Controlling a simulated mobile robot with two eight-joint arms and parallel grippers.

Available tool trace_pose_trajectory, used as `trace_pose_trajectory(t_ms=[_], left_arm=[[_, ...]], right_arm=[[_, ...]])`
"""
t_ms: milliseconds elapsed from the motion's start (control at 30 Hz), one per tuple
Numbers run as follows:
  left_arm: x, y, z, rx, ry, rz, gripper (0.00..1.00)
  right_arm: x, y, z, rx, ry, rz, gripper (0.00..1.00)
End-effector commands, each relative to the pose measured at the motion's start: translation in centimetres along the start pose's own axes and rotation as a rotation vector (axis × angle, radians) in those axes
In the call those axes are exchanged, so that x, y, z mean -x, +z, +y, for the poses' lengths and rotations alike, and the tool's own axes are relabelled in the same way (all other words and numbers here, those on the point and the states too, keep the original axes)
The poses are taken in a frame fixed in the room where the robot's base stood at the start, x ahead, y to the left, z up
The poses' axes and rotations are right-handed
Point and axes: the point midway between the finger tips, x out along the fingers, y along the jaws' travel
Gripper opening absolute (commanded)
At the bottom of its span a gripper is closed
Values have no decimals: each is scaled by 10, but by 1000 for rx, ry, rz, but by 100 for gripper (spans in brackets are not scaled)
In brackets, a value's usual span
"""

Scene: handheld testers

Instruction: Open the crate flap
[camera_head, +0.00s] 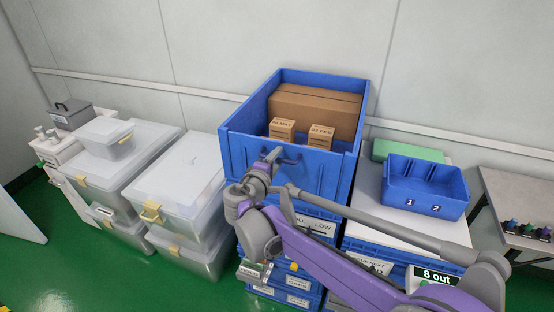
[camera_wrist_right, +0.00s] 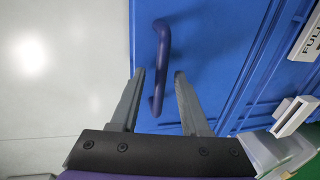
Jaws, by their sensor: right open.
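The blue crate (camera_head: 235,150) stands on top of a stack of blue crates, open at the top. Its front flap (camera_head: 325,180) looks upright and shut. A dark blue bar handle (camera_head: 288,158) sticks out from the upper part of the flap. My right gripper (camera_head: 268,158) is at the handle. In the right wrist view the open fingers (camera_wrist_right: 160,76) stand on either side of the handle (camera_wrist_right: 163,50), with its lower end between them. Contact cannot be told. My left gripper is not in view.
Inside the crate are a large carton (camera_head: 315,108) and two small cartons (camera_head: 282,129). A blue two-compartment bin (camera_head: 425,185) and a green box (camera_head: 407,150) stand to the right. Clear lidded tubs (camera_head: 183,180) stand to the left. Green floor (camera_head: 110,270) is free in front.

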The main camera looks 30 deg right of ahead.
Motion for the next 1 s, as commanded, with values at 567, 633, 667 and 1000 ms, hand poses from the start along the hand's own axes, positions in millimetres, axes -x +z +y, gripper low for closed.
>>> trace_pose_trajectory(t_ms=[567, 633, 667, 1000], left_arm=[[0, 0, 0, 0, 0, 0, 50], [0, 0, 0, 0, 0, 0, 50], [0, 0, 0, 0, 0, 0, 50], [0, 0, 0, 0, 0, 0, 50]], right_arm=[[-6, 0, 0, 0, 0, 0, 8], [-6, 0, 0, 0, 0, 0, 0], [-6, 0, 0, 0, 0, 0, 0], [-6, 0, 0, 0, 0, 0, 0]])
